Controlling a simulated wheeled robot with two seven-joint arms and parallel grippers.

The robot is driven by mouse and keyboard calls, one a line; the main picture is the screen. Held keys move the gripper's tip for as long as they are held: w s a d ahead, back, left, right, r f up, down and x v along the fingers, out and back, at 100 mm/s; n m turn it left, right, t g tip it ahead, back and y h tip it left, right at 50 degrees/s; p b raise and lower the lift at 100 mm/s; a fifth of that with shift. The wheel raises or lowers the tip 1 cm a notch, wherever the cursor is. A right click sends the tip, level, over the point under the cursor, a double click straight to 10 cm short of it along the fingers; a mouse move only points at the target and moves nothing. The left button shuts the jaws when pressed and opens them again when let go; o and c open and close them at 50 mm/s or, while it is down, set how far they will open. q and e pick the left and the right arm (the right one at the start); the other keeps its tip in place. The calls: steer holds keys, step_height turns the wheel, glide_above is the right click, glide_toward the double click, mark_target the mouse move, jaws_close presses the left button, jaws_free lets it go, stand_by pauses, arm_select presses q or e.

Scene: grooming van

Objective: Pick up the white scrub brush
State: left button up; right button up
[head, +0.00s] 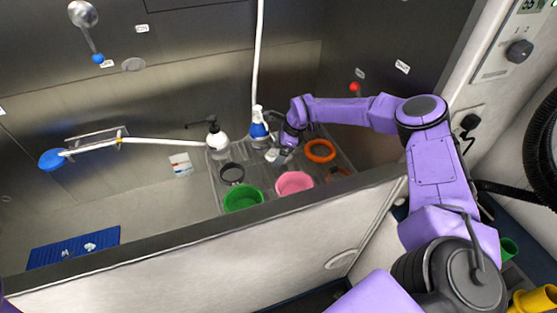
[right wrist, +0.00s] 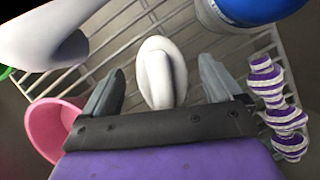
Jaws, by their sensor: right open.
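The white scrub brush (right wrist: 162,72) is a pale oval with a raised grip, lying on the wire rack. In the right wrist view it shows between the two fingers of my right gripper (right wrist: 160,88), which is open. I cannot tell whether the fingers touch it. In the head view my right gripper (head: 280,155) is low over the rack, with the small white brush (head: 271,155) at its tips, partly hidden. My left gripper is not in view.
The wire rack (head: 217,190) also holds a white pump bottle (head: 216,139), a blue-and-white bottle (head: 258,128), a green bowl (head: 243,197), a pink bowl (head: 294,184) and an orange ring-shaped item (head: 320,151). A purple-and-white striped toy (right wrist: 280,110) is close right of the gripper. The tub's front wall (head: 200,255) stands before the rack.

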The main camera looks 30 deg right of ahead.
mark_target(274, 152)
steer(key=shift+w, duration=0.1)
steer(key=shift+c, duration=0.6)
steer(key=shift+r, duration=0.1)
steer(key=c, duration=1.1)
steer(key=shift+c, duration=0.3)
steer(key=shift+r+b, duration=0.35)
steer(key=shift+b, duration=0.05)
steer(key=r, duration=0.1)
steer(key=r+b, duration=0.1)
steer(key=r, duration=0.1)
steer(key=shift+s+a+r, duration=0.15)
steer(key=shift+s, duration=0.25)
steer(key=s+a+r+b, duration=0.3)
steer(key=s+a+r, duration=0.3)
steer(key=s+r, duration=0.3)
steer(key=shift+s+a+b, duration=0.35)
steer(key=shift+s+b, duration=0.05)
steer(key=shift+s, duration=0.8)
